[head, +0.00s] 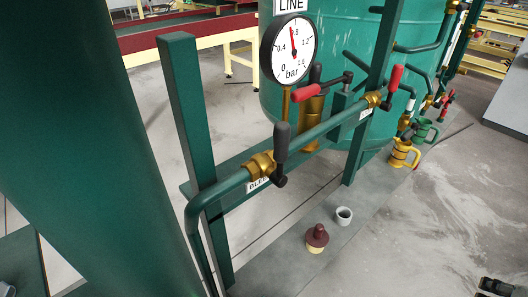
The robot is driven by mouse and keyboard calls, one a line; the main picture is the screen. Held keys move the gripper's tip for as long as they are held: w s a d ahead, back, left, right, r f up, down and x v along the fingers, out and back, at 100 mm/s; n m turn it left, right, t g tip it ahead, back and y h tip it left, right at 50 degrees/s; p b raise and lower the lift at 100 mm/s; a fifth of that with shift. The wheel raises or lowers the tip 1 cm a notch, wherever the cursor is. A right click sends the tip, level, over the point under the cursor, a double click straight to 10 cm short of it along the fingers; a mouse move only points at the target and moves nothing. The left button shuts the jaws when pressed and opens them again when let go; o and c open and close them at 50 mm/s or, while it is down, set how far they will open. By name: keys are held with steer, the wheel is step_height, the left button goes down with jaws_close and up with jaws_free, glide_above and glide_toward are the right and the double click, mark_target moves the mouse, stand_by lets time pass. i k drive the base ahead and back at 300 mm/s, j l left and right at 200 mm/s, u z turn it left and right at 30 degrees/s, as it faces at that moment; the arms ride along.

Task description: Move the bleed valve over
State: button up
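The bleed valve (262,163) is a brass body on the green pipe, near the pipe's left bend. Its lever has a dark grey grip (282,142) that stands upright in front of the pipe. A white label (256,184) below it is partly hidden; only its first letters show. A dark piece at the bottom right corner (495,287) looks like the end of my gripper, cut off by the picture edge. It is well away from the valve, and its fingers cannot be made out.
A second valve with a red grip (395,77) sits farther right on the pipe. Another red-gripped lever (304,92) is behind it, near the pressure gauge (289,49). A maroon-topped piece (317,238) and a grey cup (344,215) stand below.

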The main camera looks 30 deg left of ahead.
mark_target(282, 130)
steer(key=j+u, duration=0.2)
steer(key=u, duration=1.35)
steer(key=k+l+z, duration=0.1)
steer(key=l, duration=0.25)
steer(key=k+l, duration=0.15)
steer(key=l, duration=0.25)
steer(key=k+j+z, duration=0.1)
steer(key=k, duration=0.3)
steer(key=i+l, duration=0.15)
steer(key=i, duration=0.3)
steer(key=j+u, duration=0.05)
